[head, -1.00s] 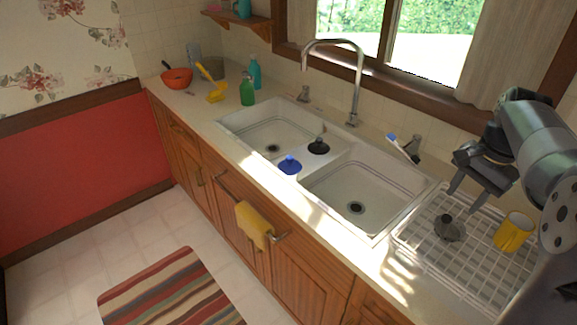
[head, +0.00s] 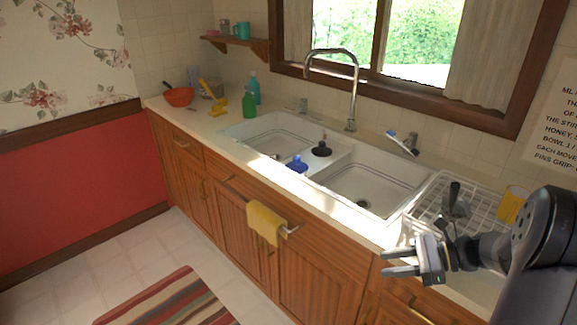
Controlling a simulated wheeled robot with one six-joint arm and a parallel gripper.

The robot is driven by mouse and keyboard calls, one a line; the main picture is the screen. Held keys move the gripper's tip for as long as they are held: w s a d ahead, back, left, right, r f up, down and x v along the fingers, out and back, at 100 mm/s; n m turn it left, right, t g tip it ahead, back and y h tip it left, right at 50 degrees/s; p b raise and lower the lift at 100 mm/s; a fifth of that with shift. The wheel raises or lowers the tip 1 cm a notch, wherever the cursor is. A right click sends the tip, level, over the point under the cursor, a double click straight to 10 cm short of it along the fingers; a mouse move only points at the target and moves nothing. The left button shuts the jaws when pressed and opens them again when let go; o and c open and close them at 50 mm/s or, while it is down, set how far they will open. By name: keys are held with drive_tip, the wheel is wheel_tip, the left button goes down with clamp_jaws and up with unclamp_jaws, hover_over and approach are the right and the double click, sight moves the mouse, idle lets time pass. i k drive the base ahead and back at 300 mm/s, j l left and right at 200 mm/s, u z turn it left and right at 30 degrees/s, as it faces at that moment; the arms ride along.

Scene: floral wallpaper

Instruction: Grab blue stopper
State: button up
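The blue stopper (head: 297,165) sits on the white divider at the front between the two sink basins. A black stopper (head: 321,150) stands just behind it and to its right. My gripper (head: 384,263) is in front of the counter on the right, with its fingers pointing left. The fingers are apart and nothing is between them. It is well to the right of the blue stopper and lower in the picture, not touching it.
A tall faucet (head: 356,90) rises behind the basins. A yellow towel (head: 265,222) hangs on the cabinet front.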

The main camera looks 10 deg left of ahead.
sight(297, 166)
drive_tip(key=i+j+z, duration=0.1)
drive_tip(key=j, duration=0.4)
drive_tip(key=i+j+z, duration=0.1)
drive_tip(key=j, duration=0.45)
drive_tip(key=i+j+z, duration=0.1)
drive_tip(key=j, duration=0.45)
drive_tip(key=i+j+z, duration=0.1)
drive_tip(key=j, duration=0.45)
drive_tip(key=i+j+z, duration=0.3)
drive_tip(key=i+j, duration=0.3)
drive_tip(key=i, duration=0.3)
